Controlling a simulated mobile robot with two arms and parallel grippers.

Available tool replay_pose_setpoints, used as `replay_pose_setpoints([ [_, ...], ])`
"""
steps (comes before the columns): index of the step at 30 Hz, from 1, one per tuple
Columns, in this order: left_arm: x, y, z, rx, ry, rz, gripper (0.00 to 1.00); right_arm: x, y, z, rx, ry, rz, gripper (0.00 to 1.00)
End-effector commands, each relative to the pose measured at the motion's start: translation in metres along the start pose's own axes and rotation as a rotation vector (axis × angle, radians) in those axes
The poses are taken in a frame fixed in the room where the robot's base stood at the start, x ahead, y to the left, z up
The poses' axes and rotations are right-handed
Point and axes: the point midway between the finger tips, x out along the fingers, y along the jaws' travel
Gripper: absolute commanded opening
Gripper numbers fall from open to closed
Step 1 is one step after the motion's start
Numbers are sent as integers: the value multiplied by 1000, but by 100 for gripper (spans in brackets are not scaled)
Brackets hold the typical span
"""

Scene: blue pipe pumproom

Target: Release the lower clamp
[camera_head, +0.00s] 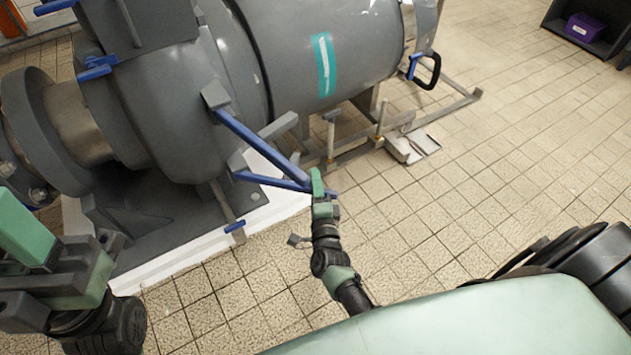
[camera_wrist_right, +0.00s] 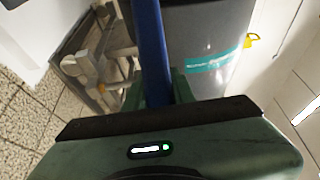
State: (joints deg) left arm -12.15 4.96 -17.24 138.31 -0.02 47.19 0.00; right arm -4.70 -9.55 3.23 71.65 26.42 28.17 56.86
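Two long blue clamp levers (camera_head: 258,145) come off the side of the large grey pump casing (camera_head: 175,90) and meet near the picture's middle. My right gripper (camera_head: 319,187) is at their outer end. In the right wrist view a blue bar (camera_wrist_right: 151,45) runs between the green fingers of the right gripper (camera_wrist_right: 158,92), which lie close against both its sides. I cannot tell which of the two levers this bar is.
A teal stripe (camera_head: 323,64) marks the casing. A black-and-blue handle (camera_head: 425,70) sticks out at its right end. A metal frame (camera_head: 400,120) reaches onto the floor. The tiled floor (camera_head: 500,170) at the right is clear. A purple box (camera_head: 585,27) sits in a dark shelf at the upper right.

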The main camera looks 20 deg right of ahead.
Motion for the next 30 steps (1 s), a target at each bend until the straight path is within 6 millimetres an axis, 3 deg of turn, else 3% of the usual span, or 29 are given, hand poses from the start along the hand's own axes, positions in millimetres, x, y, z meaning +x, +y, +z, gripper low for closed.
replay_pose_setpoints([
  [1,0,0,0,0,-1,0,36,0,0,-1,-1,2,0,38],
  [2,0,0,0,0,-1,0,36,0,0,-1,0,2,0,46],
  [13,1,0,0,0,-3,-1,36,-3,0,0,0,-1,1,46],
  [17,4,0,-2,-1,-7,-6,36,-20,-2,0,-1,-1,3,46],
  [24,-8,-1,-2,-7,-68,-24,36,-61,-1,-1,0,0,3,46],
  [30,-10,-1,-4,-9,-75,-29,36,-77,0,-1,0,0,0,46],
])
